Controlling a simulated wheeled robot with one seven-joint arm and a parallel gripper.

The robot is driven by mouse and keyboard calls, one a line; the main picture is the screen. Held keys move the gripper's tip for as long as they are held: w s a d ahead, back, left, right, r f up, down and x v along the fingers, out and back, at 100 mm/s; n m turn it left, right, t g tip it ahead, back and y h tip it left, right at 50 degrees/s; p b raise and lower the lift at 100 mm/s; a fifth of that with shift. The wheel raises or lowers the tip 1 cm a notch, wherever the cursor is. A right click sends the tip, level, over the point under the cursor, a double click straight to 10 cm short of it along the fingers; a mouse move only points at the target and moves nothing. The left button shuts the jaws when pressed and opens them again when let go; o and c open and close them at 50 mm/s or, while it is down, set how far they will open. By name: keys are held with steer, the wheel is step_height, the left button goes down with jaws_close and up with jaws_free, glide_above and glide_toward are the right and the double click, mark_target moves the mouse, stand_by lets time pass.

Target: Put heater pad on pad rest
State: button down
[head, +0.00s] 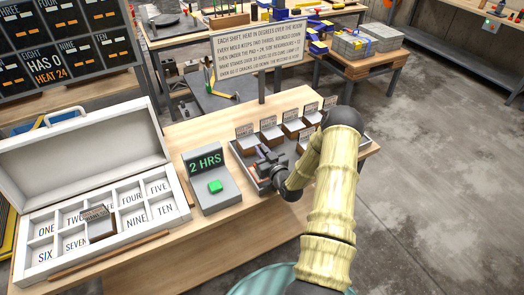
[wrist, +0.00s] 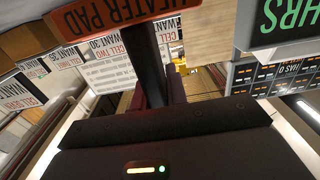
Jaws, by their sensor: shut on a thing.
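The heater pad (wrist: 185,8) shows at the top of the wrist view as an orange strip with black letters reading "HEATER PAD". In the head view, my gripper (head: 264,158) is over the left part of the grey tray (head: 254,184), just right of the timer box. It is shut on the heater pad, of which only a small orange-red bit shows beside the jaws. My gripper's dark fingers (wrist: 160,80) also show in the wrist view. I cannot make out a pad rest; my gripper and arm cover part of the tray.
The timer box (head: 212,184) reads "2 HRS" and has a green button. Several blocks with cards (head: 270,128) stand in the tray. The open white case (head: 186,196) has numbered compartments, one holding a block (head: 99,226). A sign (head: 262,50) stands behind.

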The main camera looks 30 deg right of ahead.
steer(key=shift+f, duration=0.1)
steer(key=c, duration=1.4)
jaws_free()
steer(key=shift+f, duration=0.1)
steer(key=shift+a+r+p, duration=0.15)
steer(key=shift+r+p, duration=0.55)
steer(key=shift+r, duration=0.1)
steer(key=s+b, duration=0.4)
steer(key=s, duration=0.8)
steer(key=shift+d+f, duration=0.15)
steer(key=shift+d, duration=0.2)
